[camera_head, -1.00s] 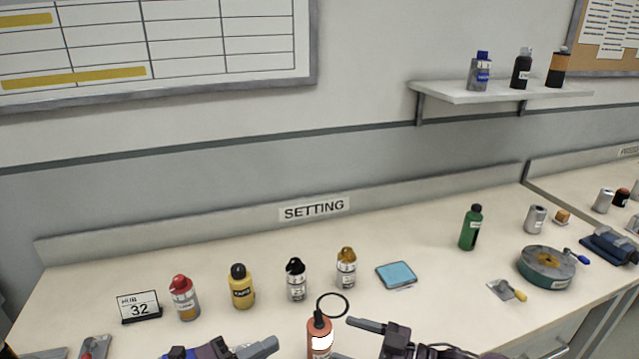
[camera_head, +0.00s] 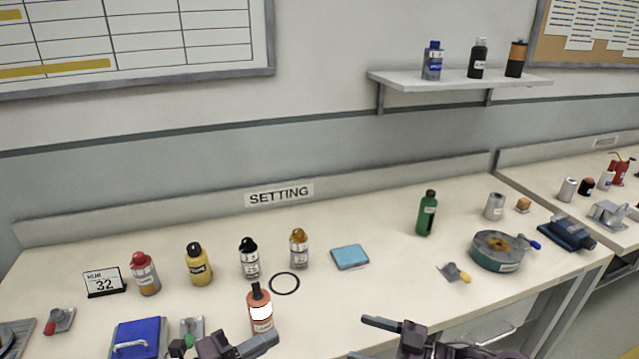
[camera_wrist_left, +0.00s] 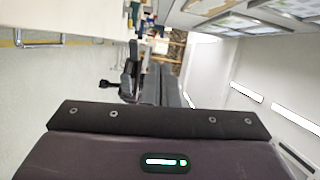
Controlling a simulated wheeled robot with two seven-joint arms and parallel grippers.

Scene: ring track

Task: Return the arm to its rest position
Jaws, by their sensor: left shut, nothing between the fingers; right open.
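My left gripper (camera_head: 272,341) is at the bottom of the head view, shut and empty, in front of a red-orange bottle (camera_head: 259,318) with a white label. In the picture its tip overlaps the area just below the bottle; I cannot tell how far apart they are. My left gripper also shows in the left wrist view (camera_wrist_left: 165,88), with nothing between its fingers. My right gripper (camera_head: 362,338) is open and empty at the bottom centre of the head view, at the bench's front edge. Most of both arms is out of frame.
On the bench stand a blue box (camera_head: 138,340), a black ring (camera_head: 284,284), a light-blue pad (camera_head: 350,257), a green bottle (camera_head: 427,216) and a round green turntable (camera_head: 498,263). Several bottles line the back left. A wall shelf (camera_head: 455,82) holds three bottles. The front centre bench is clear.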

